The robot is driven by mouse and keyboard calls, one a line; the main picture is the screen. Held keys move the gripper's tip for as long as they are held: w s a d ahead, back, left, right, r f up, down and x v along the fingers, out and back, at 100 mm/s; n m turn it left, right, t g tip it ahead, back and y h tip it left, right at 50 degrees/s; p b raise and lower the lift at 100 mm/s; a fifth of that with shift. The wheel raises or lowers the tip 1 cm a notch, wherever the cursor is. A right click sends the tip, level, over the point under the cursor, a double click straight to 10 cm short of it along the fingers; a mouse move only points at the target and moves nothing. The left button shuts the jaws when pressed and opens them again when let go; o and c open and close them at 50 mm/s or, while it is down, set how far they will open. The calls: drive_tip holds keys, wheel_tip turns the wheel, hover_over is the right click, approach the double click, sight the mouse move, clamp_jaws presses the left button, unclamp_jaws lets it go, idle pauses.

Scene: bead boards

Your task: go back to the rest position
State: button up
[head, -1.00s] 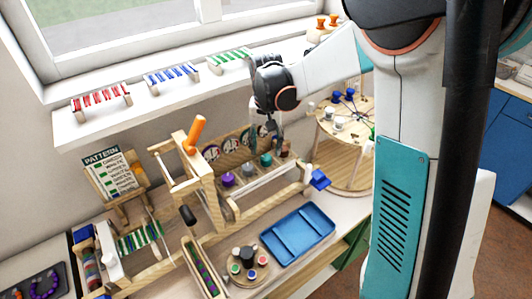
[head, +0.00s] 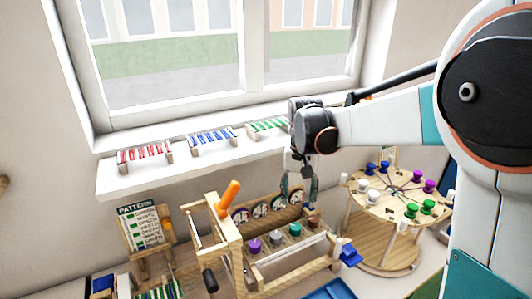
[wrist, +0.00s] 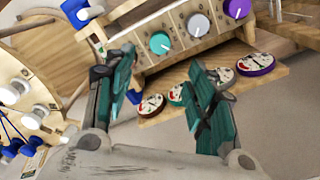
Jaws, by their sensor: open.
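My gripper (head: 302,190) hangs from my arm in front of the window sill, in the middle of the head view. It is above the knob panel of the wooden frame (head: 235,230). Beyond the fingers are a teal knob (wrist: 160,42), a grey knob (wrist: 197,25) and a purple knob (wrist: 237,8). A row of round dials (wrist: 222,77) lies partly behind the right finger.
The white sill (head: 180,175) holds red (head: 145,153), blue (head: 212,138) and green (head: 268,126) bead racks. A round wooden peg table (head: 385,255) stands to the right. The pattern board (head: 140,228) and a blue tray (head: 330,290) are lower down.

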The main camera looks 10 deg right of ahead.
drive_tip(key=s+f+n+t+b, duration=0.1)
drive_tip(key=s+n+t+b, duration=0.3)
drive_tip(key=s, duration=1.9)
drive_tip(key=t+b, duration=0.1)
drive_tip(key=t, duration=0.2)
